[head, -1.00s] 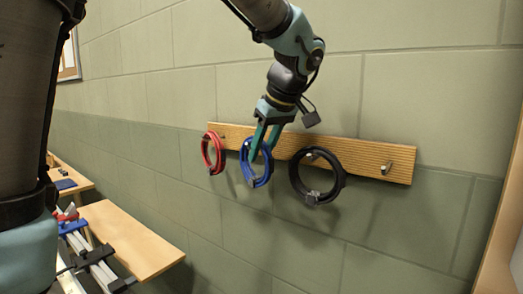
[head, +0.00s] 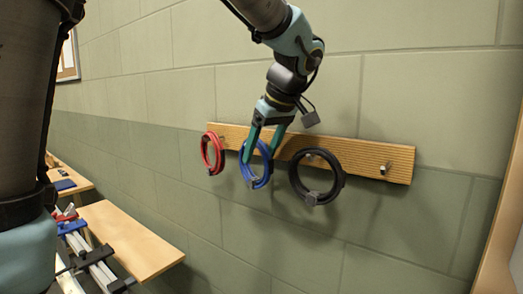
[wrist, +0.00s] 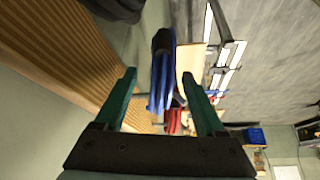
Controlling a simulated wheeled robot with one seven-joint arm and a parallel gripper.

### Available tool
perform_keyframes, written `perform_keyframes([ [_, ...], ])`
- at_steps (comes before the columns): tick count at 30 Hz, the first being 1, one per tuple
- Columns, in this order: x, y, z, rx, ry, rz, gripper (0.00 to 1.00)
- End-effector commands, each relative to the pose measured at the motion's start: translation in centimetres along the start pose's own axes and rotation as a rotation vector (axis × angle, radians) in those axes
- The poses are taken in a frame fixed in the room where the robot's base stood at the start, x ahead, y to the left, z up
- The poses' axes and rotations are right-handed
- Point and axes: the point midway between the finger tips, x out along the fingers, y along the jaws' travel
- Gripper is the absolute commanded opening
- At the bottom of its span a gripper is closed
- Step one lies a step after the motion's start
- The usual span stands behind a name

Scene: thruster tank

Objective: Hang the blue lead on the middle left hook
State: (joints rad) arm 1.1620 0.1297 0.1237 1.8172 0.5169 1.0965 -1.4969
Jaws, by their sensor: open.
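The blue lead (head: 246,172) is a coiled loop at the second place from the left on the wooden hook board (head: 350,158), where a hook would be hidden behind my gripper. It hangs against the board. My gripper (head: 262,151) is open, with its green fingers on either side of the top of the blue coil. In the wrist view the blue lead (wrist: 161,75) shows between and beyond the open fingers (wrist: 160,84), apart from both. Its contact with the hook is hidden.
A red lead (head: 204,153) hangs on the left hook and a black lead (head: 341,180) on the hook right of the blue one. The rightmost hook (head: 385,169) is bare. A wooden bench (head: 130,240) stands at lower left.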

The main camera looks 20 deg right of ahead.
Motion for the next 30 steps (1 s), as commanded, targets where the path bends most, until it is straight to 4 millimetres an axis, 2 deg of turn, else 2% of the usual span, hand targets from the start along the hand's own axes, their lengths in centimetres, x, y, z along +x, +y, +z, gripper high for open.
perform_keyframes([
  [5,-1.3,0.1,0.0,-0.001,0.001,0.005,0.72],
  [18,-9.3,0.1,0.0,-0.001,0.001,0.005,0.72],
  [23,-10.6,0.0,0.0,0.0,0.0,0.002,0.72],
  [30,-10.8,0.0,0.0,0.001,0.0,0.001,0.72],
])
